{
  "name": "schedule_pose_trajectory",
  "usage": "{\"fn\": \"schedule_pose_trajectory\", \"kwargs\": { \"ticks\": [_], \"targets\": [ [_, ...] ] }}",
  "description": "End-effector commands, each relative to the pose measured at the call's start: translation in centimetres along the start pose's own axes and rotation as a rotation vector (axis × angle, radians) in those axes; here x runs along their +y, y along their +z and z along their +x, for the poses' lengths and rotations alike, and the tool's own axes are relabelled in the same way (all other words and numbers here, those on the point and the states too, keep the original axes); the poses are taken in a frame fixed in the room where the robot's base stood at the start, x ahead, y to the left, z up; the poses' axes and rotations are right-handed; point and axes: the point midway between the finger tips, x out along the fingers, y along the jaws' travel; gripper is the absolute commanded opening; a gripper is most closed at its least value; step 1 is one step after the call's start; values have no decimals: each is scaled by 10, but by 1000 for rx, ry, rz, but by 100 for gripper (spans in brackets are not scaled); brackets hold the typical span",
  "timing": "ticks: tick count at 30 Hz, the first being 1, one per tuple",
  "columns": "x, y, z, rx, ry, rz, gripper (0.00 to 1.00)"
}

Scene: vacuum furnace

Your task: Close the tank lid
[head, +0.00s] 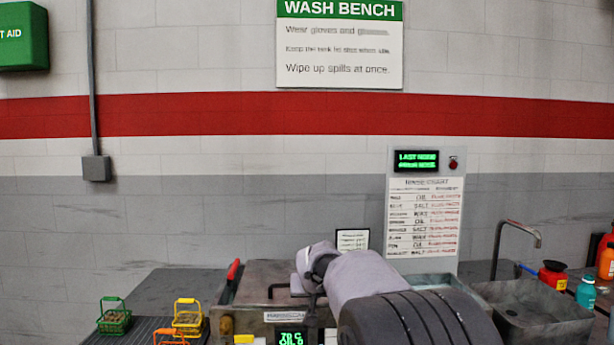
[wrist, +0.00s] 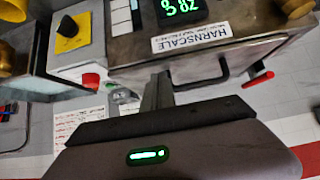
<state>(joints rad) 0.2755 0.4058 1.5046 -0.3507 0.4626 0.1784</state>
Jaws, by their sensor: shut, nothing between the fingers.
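In the wrist view the label (wrist: 192,38), the handle (wrist: 228,70) and the red grip (wrist: 258,80) show. My gripper (wrist: 158,82) is shut and empty, close to the lid; contact cannot be told.
Green (head: 115,321) and yellow (head: 187,317) baskets stand left of the tank. A sink (head: 545,312) with a tap (head: 518,232) and several bottles are at the right. A chart board (head: 425,220) stands behind. A red button (wrist: 90,80) shows in the wrist view.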

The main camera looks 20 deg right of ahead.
Motion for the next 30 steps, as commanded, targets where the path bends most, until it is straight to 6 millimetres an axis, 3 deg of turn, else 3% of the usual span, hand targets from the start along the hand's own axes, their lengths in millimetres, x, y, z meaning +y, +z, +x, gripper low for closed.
{"fn": "schedule_pose_trajectory", "kwargs": {
  "ticks": [11,14,18,21,24,30],
  "targets": [
    [0,-1,-1,0,0,0,0],
    [0,-10,-9,1,0,0,0],
    [-2,-39,-37,3,-2,-1,0],
    [-1,2,-46,-1,-2,-3,0],
    [-1,28,-59,-1,-2,-2,0],
    [-1,56,-74,0,-2,-1,0]
  ]
}}
